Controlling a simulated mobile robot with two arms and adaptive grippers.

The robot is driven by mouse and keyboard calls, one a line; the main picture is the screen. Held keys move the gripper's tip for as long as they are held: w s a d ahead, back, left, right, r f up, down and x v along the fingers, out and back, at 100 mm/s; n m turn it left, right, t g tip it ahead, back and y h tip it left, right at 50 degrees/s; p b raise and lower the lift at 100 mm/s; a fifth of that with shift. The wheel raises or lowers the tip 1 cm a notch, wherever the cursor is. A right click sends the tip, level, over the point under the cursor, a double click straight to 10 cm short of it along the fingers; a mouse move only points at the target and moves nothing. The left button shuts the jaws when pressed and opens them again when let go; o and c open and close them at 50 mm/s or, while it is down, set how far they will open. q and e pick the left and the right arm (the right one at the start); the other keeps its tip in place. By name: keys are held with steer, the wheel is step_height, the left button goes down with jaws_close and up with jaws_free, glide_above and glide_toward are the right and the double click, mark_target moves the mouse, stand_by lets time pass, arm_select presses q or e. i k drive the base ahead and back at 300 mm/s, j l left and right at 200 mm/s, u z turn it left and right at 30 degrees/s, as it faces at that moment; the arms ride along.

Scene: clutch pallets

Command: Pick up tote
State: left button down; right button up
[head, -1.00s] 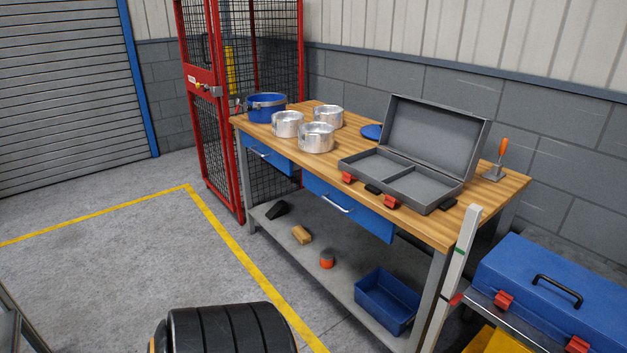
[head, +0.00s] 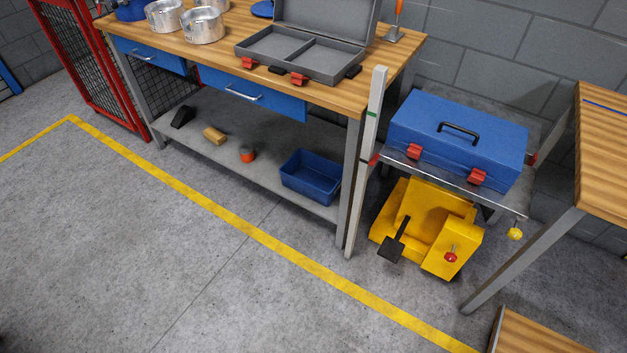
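An open blue tote (head: 308,188) sits upright on the grey lower shelf of the wooden-topped workbench, near the shelf's right end. It looks empty, though its near walls hide part of its floor. It stands just left of the bench's front right leg. Neither of my grippers shows in the head view.
An orange-and-dark can (head: 247,153), a tan block (head: 215,135) and a black object (head: 183,116) lie on the lower shelf (head: 225,170). A closed blue toolbox (head: 470,150) stands right, above a yellow machine (head: 425,225). The floor in front (head: 150,250) is clear.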

mark_target(312, 175)
steer(key=i+j+z, duration=0.1)
steer(key=z, duration=0.4)
steer(key=i+j+z, duration=0.1)
steer(key=z, duration=0.35)
steer(key=i+j+z, duration=0.15)
steer(key=j, duration=0.4)
steer(key=i+j+z, duration=0.1)
steer(key=j, duration=0.45)
steer(key=i+j+z, duration=0.15)
steer(key=j, duration=0.45)
steer(key=i+j+z, duration=0.1)
steer(key=j, duration=0.45)
steer(key=i+j+z, duration=0.15)
steer(key=j, duration=0.45)
